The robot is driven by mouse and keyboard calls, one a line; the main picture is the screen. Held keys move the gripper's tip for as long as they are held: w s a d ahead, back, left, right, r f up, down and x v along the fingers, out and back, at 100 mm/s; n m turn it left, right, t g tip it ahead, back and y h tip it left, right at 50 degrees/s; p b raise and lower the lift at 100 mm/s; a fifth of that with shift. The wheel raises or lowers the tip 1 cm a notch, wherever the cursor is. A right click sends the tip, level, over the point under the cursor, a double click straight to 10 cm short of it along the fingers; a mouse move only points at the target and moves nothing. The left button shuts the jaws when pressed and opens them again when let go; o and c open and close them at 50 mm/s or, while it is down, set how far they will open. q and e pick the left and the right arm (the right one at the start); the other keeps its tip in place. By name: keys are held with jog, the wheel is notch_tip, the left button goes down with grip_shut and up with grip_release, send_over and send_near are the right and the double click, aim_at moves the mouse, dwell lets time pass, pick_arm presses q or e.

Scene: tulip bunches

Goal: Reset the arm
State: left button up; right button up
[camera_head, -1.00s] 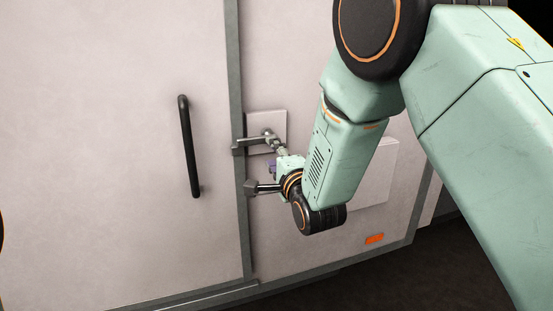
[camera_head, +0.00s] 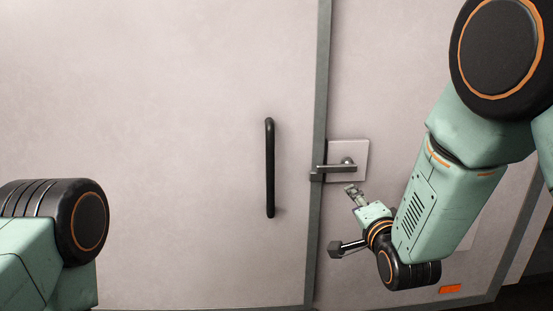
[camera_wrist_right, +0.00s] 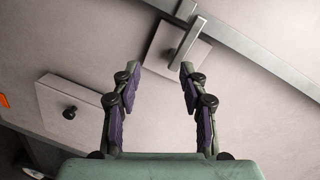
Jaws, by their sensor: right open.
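My right arm comes in from the right in the head view. Its gripper (camera_head: 354,192) is just below a metal lever handle (camera_head: 338,168) on a square plate (camera_head: 360,148). In the right wrist view the gripper (camera_wrist_right: 158,80) is open, with nothing between its fingers. The lever handle (camera_wrist_right: 187,38) lies beyond the fingertips, apart from them. Part of my left arm (camera_head: 60,240) shows at the lower left of the head view; its gripper is out of view.
A pale door (camera_head: 160,130) with a black vertical bar handle (camera_head: 270,168) fills the left and middle. A grey frame strip (camera_head: 322,90) runs beside the lever. A second plate (camera_wrist_right: 75,110) with a black knob (camera_wrist_right: 69,113) and an orange marker (camera_head: 450,289) are on the right panel.

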jog(key=s+d+f+n+g+b, duration=0.1)
jog(key=s+f+n+g, duration=0.35)
jog(key=s+f, duration=0.6)
jog(key=s+d+f+n+g+b, duration=0.15)
jog(key=s+f+n+g, duration=0.4)
jog(key=f, duration=0.85)
jog(key=s+f+n+g+b, duration=0.1)
jog(key=s+f+g, duration=0.2)
jog(key=s, duration=1.1)
jog(key=s+f+n+g, duration=0.1)
jog(key=s+f+g, duration=0.2)
jog(key=s+f, duration=0.7)
jog(key=s, duration=0.4)
jog(key=shift+s+d+f+n+g+h+b, duration=0.2)
jog(key=shift+d+f+n+g+h+b, duration=0.1)
jog(key=shift+b, duration=0.1)
jog(key=shift+r, duration=0.1)
